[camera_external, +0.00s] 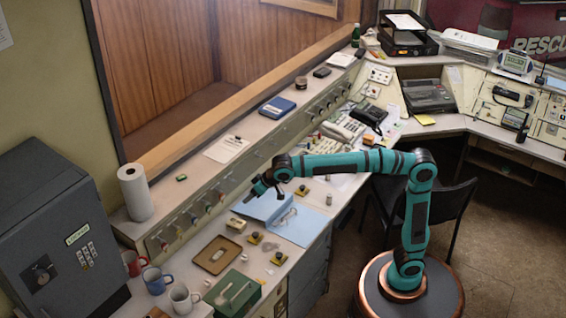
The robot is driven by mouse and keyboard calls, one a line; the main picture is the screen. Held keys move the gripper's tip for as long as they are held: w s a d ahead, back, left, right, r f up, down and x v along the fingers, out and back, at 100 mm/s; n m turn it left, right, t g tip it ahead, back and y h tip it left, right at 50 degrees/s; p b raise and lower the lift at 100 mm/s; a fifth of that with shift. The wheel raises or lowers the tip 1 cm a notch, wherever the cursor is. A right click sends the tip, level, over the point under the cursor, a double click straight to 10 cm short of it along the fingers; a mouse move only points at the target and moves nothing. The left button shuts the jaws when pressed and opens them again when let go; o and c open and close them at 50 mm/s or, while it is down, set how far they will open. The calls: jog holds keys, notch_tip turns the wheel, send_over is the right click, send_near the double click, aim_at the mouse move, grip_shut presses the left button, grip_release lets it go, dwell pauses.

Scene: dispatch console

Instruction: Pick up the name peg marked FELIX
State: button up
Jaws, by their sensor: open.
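No lettering is legible on the small pieces on the console desk, so I cannot tell which one is the FELIX peg. A small upright grey cylinder (329,199) stands at the desk's front edge, right of the open blue binder (296,222). Several tiny pale pieces lie near the brown tray (217,255). My gripper (259,193) is open and seems empty, above the back-left part of the binder, below the sloping panel. Its fingers are small and dark here.
A green box (232,294) and mugs (158,279) crowd the desk's near left end, beside a grey safe (60,230). A paper roll (136,192) stands on the ledge. Phones (370,116) stand farther right. A black chair (440,210) is behind my arm.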

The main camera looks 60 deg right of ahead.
jog(key=a+f+g+h, duration=0.1)
jog(key=a+f, duration=0.2)
jog(key=a, duration=0.4)
jog(key=a+f+g, duration=0.1)
jog(key=a+f, duration=0.2)
jog(key=a, duration=0.4)
jog(key=g+h, duration=0.1)
send_near(207, 282)
jog(key=shift+n, duration=0.3)
jog(key=x, duration=0.5)
jog(key=shift+x, duration=2.65)
jog(key=shift+s, duration=0.1)
jog(key=c, duration=1)
jog(key=shift+c, duration=0.2)
jog(key=shift+r, duration=0.15)
